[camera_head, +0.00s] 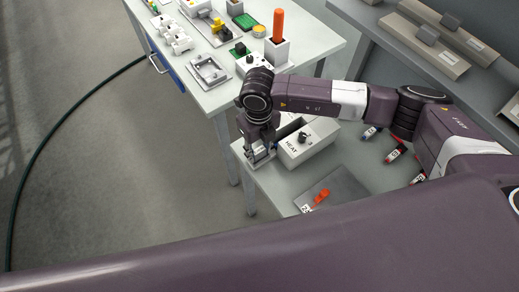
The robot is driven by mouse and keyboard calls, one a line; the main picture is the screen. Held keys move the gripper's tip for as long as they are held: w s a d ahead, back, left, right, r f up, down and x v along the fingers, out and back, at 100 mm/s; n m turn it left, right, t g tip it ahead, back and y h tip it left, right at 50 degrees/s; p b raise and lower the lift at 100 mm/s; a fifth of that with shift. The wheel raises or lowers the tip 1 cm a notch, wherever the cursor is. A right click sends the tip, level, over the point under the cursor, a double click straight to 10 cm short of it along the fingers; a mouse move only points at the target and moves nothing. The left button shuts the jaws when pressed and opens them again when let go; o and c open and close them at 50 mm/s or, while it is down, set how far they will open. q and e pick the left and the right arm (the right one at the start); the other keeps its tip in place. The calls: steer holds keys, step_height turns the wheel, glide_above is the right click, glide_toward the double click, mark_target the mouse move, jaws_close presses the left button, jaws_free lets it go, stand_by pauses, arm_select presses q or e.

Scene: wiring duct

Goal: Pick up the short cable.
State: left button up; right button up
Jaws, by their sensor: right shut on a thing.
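My right gripper (260,155) points down at the left corner of the near grey bench, close to the left side of the grey box marked HEAT (306,145). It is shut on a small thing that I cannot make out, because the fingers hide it. I cannot pick out the short cable for sure anywhere in view. My left gripper is not in view.
Several small red and blue pieces (396,154) lie on the near bench (350,158). A dark plate (343,188) with an orange piece (321,196) is nearer. Behind, a white table (205,98) holds fixtures and an orange-handled tool (278,26). A shelf stands right.

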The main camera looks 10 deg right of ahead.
step_height(320, 180, up, 20)
steer(key=p, duration=0.6)
steer(key=shift+r, duration=0.1)
steer(key=shift+r, duration=2.05)
steer(key=shift+f, duration=0.1)
